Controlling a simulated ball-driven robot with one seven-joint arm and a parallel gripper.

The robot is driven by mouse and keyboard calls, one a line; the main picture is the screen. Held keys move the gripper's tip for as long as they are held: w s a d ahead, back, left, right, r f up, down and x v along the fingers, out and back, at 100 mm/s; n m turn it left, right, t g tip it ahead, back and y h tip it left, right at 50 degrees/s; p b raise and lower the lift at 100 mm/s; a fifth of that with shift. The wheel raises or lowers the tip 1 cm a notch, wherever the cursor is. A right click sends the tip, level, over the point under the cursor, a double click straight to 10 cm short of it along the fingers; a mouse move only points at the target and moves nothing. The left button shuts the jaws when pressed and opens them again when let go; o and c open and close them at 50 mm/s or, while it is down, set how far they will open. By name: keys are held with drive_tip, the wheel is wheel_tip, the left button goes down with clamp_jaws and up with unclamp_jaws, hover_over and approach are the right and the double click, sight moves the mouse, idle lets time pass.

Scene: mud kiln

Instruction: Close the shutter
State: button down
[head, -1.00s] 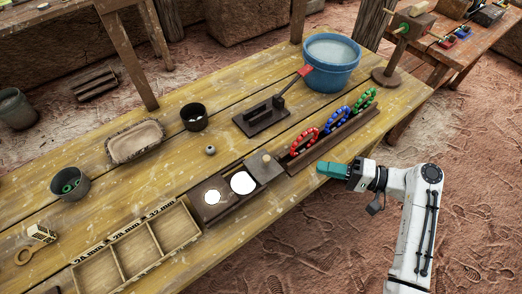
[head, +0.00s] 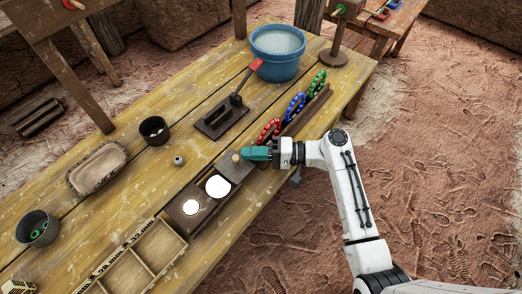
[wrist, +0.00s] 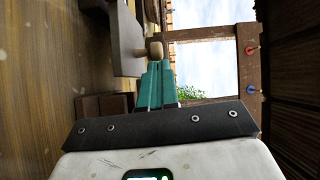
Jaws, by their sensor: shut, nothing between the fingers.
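The shutter (head: 232,172) is a flat grey-brown plate with a small round wooden knob (head: 236,157). It sits at the right end of a dark low box (head: 190,221), and two bright white round openings on the box are uncovered. My gripper (head: 246,154), with teal fingers, is shut and empty at the right side of the knob. In the wrist view the fingertips (wrist: 159,66) lie close to the knob (wrist: 156,49), with the shutter plate (wrist: 126,42) beside it. I cannot tell if they touch.
A dark rack with red, blue and green bead rings (head: 295,104) stands close behind my gripper. A sectioned wooden tray (head: 160,249) lies left of the box. A dark tool block (head: 221,121), a small cup (head: 154,131) and a blue bucket (head: 277,52) stand further back.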

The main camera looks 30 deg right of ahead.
sight(234, 179)
drive_tip(key=shift+a, duration=0.1)
drive_tip(key=a, duration=0.2)
drive_tip(key=s+a+p, duration=0.1)
drive_tip(key=a, duration=0.1)
drive_tip(key=s+a+p, duration=0.1)
drive_tip(key=a, duration=0.1)
drive_tip(key=shift+s+a, duration=0.15)
drive_tip(key=shift+a, duration=0.25)
drive_tip(key=shift+s+a, duration=0.1)
drive_tip(key=shift+a, duration=0.05)
